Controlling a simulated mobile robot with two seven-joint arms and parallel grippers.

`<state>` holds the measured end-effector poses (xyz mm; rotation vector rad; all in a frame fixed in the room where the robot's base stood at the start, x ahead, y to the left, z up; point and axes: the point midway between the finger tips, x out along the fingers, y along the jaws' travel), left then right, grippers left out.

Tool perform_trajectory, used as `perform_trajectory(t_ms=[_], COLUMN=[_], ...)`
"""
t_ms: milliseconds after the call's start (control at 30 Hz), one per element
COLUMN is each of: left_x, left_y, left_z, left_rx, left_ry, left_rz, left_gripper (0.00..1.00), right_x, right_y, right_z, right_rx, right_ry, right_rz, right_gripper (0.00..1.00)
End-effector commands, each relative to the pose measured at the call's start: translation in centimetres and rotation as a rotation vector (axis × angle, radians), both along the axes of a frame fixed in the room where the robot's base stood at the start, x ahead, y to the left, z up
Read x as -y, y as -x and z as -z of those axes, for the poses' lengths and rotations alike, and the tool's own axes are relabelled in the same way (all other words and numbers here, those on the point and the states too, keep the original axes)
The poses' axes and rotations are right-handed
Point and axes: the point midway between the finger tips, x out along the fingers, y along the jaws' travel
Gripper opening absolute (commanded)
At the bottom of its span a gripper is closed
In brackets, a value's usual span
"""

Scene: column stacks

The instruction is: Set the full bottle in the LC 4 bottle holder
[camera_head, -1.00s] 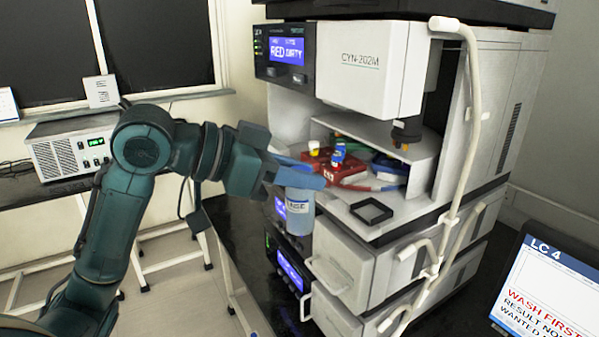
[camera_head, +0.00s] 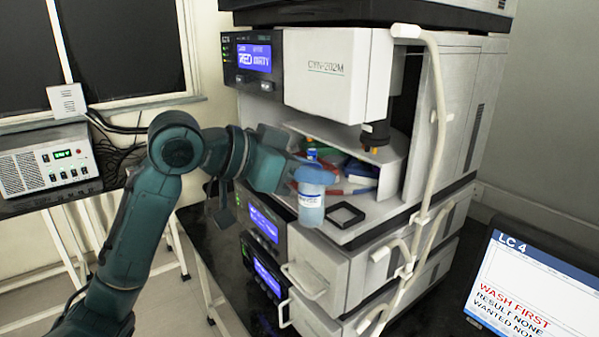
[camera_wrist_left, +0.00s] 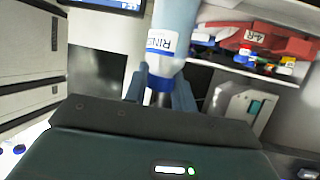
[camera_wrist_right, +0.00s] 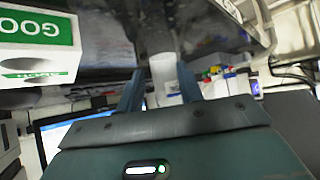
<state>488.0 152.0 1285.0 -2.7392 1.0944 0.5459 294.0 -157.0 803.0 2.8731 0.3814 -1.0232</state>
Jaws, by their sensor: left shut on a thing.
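A pale blue bottle (camera_head: 311,197) with a white label is upright in my left gripper (camera_head: 298,172), in front of the instrument's open bay. In the left wrist view the gripper (camera_wrist_left: 160,92) is shut around the bottle's blue-ringed neck, and the bottle (camera_wrist_left: 175,25) shows a label that seems to read RINSE. A black square frame (camera_head: 347,214), probably the bottle holder, lies empty on the bay's front ledge, just right of the bottle and apart from it. My right gripper (camera_wrist_right: 162,85) shows only in its wrist view, with fingers apart; a whitish cylinder (camera_wrist_right: 163,70) appears between or beyond them.
The instrument (camera_head: 338,66) has a white upper housing and a dark nozzle (camera_head: 375,134) over the bay. Red and blue items (camera_head: 360,170) lie inside. White tubing (camera_head: 437,130) runs down its right front. An LC 4 screen (camera_head: 535,285) reading WASH FIRST stands at right.

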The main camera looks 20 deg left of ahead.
Motion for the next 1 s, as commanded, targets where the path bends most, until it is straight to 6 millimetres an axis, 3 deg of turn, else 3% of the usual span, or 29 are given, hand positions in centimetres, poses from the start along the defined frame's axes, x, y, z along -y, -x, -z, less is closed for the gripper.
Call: perform_trajectory(t_ms=[833, 1000], left_x=[3.3, 3.4], left_y=[-5.0, -5.2], left_z=[0.2, 0.2], left_rx=[-0.001, 0.001], left_ry=[0.002, 0.001], left_rz=[-0.001, 0.0], left_gripper=[0.12, 0.12], right_x=[0.0, 0.0], right_y=[-0.1, -0.1], right_z=[-0.1, -0.1], right_rx=[0.003, 0.004], right_ry=[0.0, 0.0], right_rz=[0.001, 0.001], right_gripper=[0.36, 0.36])
